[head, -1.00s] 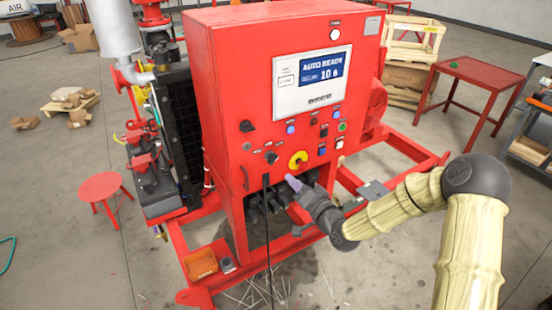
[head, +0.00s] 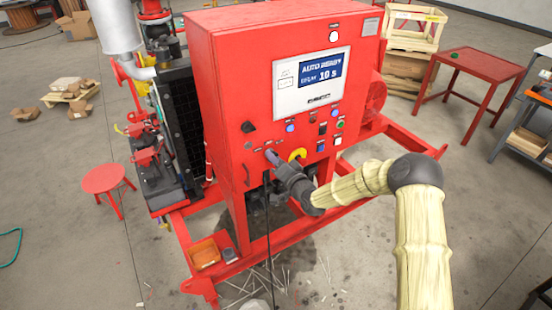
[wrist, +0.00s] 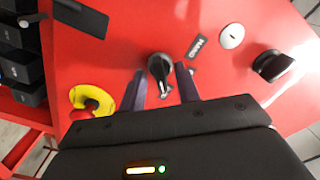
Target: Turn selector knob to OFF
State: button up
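The selector knob (wrist: 160,68) is black and sits on the red panel (head: 228,85), beside a dark label reading HAND. In the wrist view it lies between the fingertips of my gripper (wrist: 161,85), with a finger on each side and a narrow gap showing. My gripper is open around the knob, and no firm contact can be seen. In the head view my gripper (head: 272,156) is at the lower panel face and hides the knob there. The OFF mark is not readable.
A red emergency stop on a yellow disc (head: 298,154) is close beside my gripper; it also shows in the wrist view (wrist: 92,97). Another black knob (head: 247,127) is up and left. Lit buttons (head: 290,126) and a display (head: 320,75) are above. A black cable (head: 267,215) hangs below.

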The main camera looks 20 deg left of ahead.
jog(key=shift+c, duration=0.4)
grip_shut()
jog(key=shift+f+n+b, duration=0.2)
jog(key=shift+n+b, duration=0.3)
jog(key=shift+b, duration=0.65)
jog(key=shift+r+n+b, duration=0.1)
jog(key=shift+n+b, duration=4.4)
jog(key=shift+b, duration=4.15)
jog(key=shift+r, duration=0.1)
